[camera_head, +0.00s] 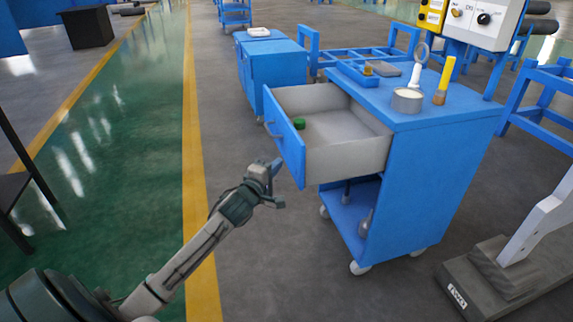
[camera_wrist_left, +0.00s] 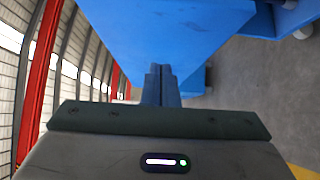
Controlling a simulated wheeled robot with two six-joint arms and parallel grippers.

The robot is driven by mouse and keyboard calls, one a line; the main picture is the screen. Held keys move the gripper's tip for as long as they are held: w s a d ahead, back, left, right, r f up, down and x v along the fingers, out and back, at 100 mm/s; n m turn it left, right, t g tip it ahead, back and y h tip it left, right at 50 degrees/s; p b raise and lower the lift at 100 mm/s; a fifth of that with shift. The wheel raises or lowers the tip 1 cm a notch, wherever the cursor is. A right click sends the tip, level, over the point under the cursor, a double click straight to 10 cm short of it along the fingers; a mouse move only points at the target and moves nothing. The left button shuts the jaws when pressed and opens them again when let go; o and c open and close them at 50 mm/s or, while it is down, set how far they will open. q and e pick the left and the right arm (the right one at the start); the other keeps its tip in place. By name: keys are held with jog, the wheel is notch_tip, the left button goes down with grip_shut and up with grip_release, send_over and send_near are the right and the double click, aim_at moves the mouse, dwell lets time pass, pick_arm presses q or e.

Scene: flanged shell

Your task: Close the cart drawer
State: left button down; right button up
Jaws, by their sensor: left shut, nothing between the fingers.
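The blue cart (camera_head: 440,150) stands at the centre right of the head view. Its drawer (camera_head: 345,160) is pulled out toward the left, with grey sides and a blue front panel (camera_head: 283,135). A small green object (camera_head: 299,123) lies inside the drawer. My left gripper (camera_head: 276,166) is shut and empty, close to the outer face of the drawer front near its lower part. I cannot tell whether it touches. In the left wrist view the shut fingers (camera_wrist_left: 161,84) point at a large blue surface (camera_wrist_left: 165,35). My right gripper is not in view.
On the cart top are a round tin (camera_head: 407,100), a yellow-handled brush (camera_head: 445,82) and a blue tray (camera_head: 367,75). Another blue cabinet (camera_head: 273,70) stands behind the drawer. A grey base with a white post (camera_head: 505,265) is at the right. The floor left of the drawer is clear.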

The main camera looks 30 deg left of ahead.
aim_at(293, 158)
pick_arm(q)
jog(key=shift+w+d, duration=1.15)
